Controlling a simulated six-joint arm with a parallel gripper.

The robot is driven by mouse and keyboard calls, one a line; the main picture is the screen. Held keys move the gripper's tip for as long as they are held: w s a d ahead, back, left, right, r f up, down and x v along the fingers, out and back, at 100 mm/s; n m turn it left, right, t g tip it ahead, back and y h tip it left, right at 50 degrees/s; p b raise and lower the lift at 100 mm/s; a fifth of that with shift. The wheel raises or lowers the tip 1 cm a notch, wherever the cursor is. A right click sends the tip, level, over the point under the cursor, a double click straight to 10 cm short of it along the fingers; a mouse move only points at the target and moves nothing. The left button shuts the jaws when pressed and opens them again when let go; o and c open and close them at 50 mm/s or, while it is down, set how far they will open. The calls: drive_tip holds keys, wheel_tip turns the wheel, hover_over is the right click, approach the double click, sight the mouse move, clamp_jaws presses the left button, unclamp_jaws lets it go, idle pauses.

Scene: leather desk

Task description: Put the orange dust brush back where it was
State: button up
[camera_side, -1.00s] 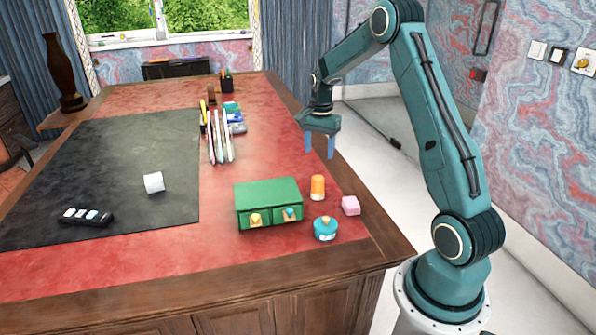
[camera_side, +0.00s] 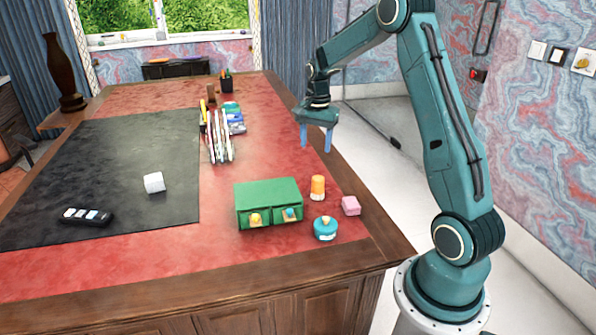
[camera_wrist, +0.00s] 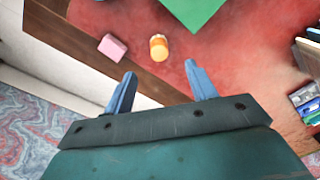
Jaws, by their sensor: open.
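The orange dust brush (camera_side: 317,185) stands upright on the red desk top, to the right of the green drawer box. It has an orange body and a pale lower end. It also shows in the wrist view (camera_wrist: 158,44), beyond the gap between my fingers. My gripper (camera_side: 316,146) is open and empty in the air near the desk's right edge, above and behind the brush in the side view. Its two blue fingers also show in the wrist view (camera_wrist: 160,76). They are apart from the brush.
The green drawer box (camera_side: 268,200) stands left of the brush. A pink block (camera_side: 351,205) and a teal round pot (camera_side: 325,229) are close by. Upright files (camera_side: 220,140) stand farther back. A white cube (camera_side: 154,182) and a dark remote-like tray (camera_side: 85,217) lie on the black mat.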

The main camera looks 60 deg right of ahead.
drive_tip(key=s+a+r+n+t, duration=0.1)
drive_tip(key=s+a+r+n, duration=0.3)
drive_tip(key=a+r, duration=0.4)
drive_tip(key=s+a+r+n+t, duration=0.1)
drive_tip(key=s+a+r+n, duration=0.25)
drive_tip(key=a+r, duration=0.4)
drive_tip(key=s+a+n+t, duration=0.3)
drive_tip(key=s+a+n, duration=0.6)
drive_tip(key=s+a, duration=0.3)
drive_tip(key=s+f, duration=0.1)
drive_tip(key=s, duration=0.2)
drive_tip(key=shift+s, duration=0.15)
